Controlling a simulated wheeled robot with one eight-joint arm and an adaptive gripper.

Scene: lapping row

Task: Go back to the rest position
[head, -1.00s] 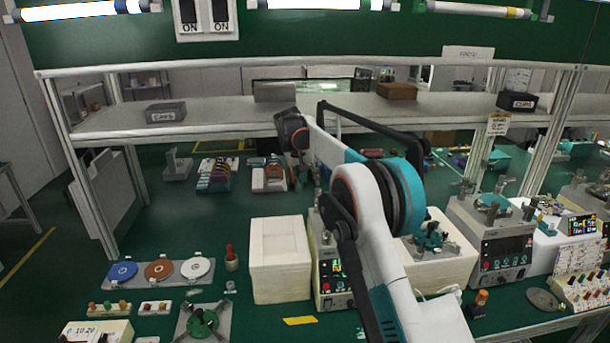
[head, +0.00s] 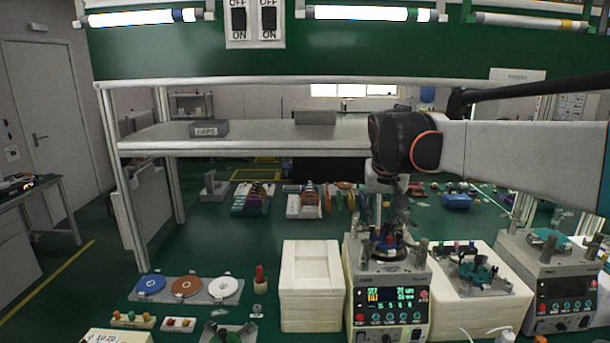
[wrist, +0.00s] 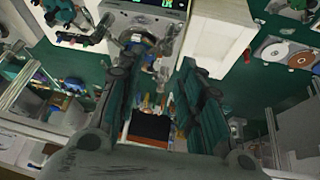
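My gripper (wrist: 156,75) has its two dark green fingers spread apart in the wrist view, with no object visibly clamped between them. In the head view my gripper (head: 388,205) hangs, partly blurred into the background, under the dark wrist joint, in front of the shelf. It appears above or in front of the lapping machine (head: 362,300) with the lit display; the exact gap is unclear. My arm reaches in from the right edge. The machine's display also shows at the top of the wrist view (wrist: 160,4).
A white box (head: 312,300) stands left of the machine. A tray of coloured discs (head: 186,287) lies further left. Another machine (head: 555,285) stands right. The shelf (head: 260,137) crosses behind the wrist. Open green bench shows behind the discs.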

